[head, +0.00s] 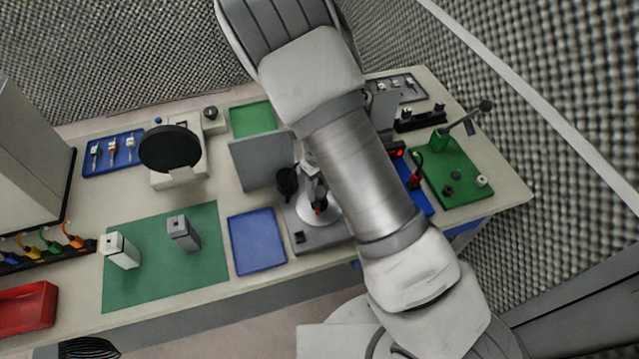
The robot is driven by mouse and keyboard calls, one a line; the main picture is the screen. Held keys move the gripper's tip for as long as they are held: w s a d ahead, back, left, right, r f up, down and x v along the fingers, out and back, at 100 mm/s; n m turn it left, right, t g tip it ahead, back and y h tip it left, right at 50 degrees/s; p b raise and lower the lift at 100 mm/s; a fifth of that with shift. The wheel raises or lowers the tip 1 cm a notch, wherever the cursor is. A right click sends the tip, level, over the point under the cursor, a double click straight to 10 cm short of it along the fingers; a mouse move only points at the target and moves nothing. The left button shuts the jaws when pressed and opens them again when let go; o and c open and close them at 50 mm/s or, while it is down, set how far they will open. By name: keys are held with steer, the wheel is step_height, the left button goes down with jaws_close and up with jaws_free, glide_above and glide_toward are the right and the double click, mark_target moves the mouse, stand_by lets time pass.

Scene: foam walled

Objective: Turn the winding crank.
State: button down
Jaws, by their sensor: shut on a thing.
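The winding station has a grey base (318,238) with an upright grey plate (262,163) at its back left. What looks like the winding crank (332,214) is a pale round disc above the base, with a small red part at its middle. My gripper (317,203) points down over the disc and is shut on what looks like the crank's handle. My own arm crosses the view in front and hides the station's right side and much of the gripper. A black round part (287,183) sits just left of the gripper.
A black disc on a pale stand (170,148) is farther back. Foam walls enclose the table.

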steer(key=shift+w+m+p, duration=0.1)
steer(key=shift+m+p, duration=0.3)
steer(key=shift+m, duration=0.1)
stand_by(0.4)
steer(key=shift+c, duration=1.7)
jaws_free()
steer(key=shift+r, duration=0.1)
step_height(320, 180, up, 17)
steer(key=shift+r+p, duration=0.15)
steer(key=shift+p, duration=0.3)
